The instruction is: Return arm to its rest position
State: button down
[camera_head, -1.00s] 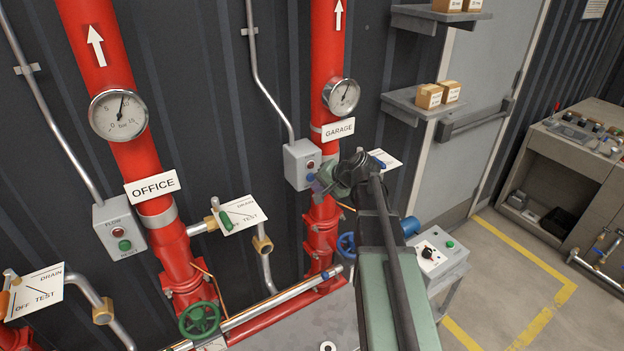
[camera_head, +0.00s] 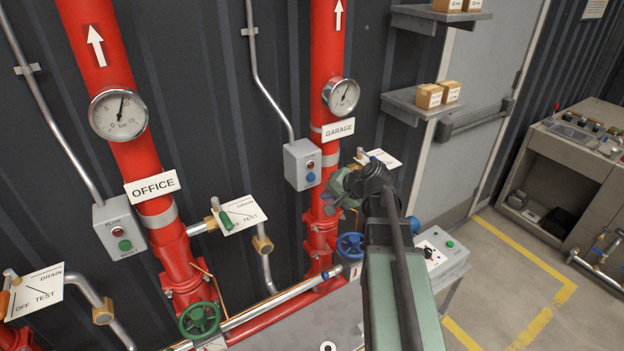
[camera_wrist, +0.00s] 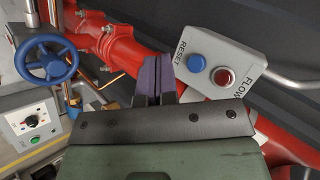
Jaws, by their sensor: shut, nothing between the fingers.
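My gripper (camera_wrist: 158,78) shows in the wrist view as two purple fingers pressed together with nothing between them. In the head view the fingers are mostly hidden behind my own wrist, in front of the garage riser. A grey flow box (camera_head: 303,164) with a red lamp and a blue reset button is on that riser. It also shows in the wrist view (camera_wrist: 232,65), right of my fingers and apart from them.
A blue handwheel (camera_head: 350,246) is close beside my arm, and a control box (camera_head: 440,255) stands to its right. The garage drain/test plate (camera_head: 384,159) is just behind my wrist. A shelf with small boxes (camera_head: 415,102) is above right. Floor is open at right.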

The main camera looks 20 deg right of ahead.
jog(key=s+a+f+n+g+h+b, duration=0.4)
jog(key=s+a+f+n+g+b, duration=0.4)
jog(key=s+a+f, duration=0.7)
jog(key=a+n+b, duration=0.1)
jog(key=a, duration=0.2)
jog(key=shift+n+h, duration=0.3)
jog(key=shift+h, duration=0.1)
dwell(0.7)
